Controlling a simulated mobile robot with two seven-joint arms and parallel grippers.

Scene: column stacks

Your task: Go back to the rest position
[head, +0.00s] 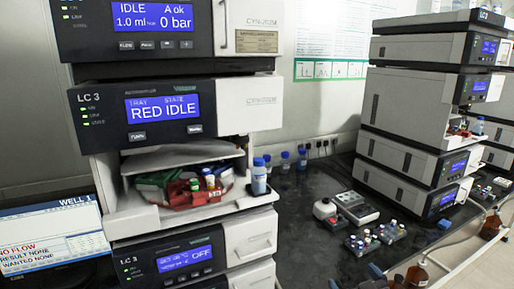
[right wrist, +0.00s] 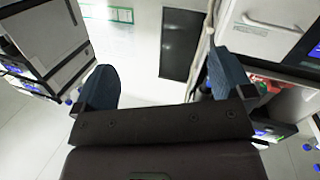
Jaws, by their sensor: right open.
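My right gripper (right wrist: 162,84) is open in the right wrist view, with its two dark blue fingers wide apart and nothing between them. In the head view, small blue shapes at the bottom edge (head: 355,279) look like its fingertips, low in front of the dark bench. My left gripper is in neither view. The near instrument stack (head: 110,165) stands at the left of the head view. Its module's screen (head: 163,108) reads RED IDLE. In the open bay below sits a red and green tray (head: 190,196) with a few capped vials.
A blue-capped bottle (head: 259,177) stands at the bay's right edge. A second stack (head: 415,110) stands at the right. Vial racks (head: 361,246) and a small keypad device (head: 357,207) lie on the dark bench (head: 290,225). A monitor (head: 52,240) stands at the left, reading NO FLOW.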

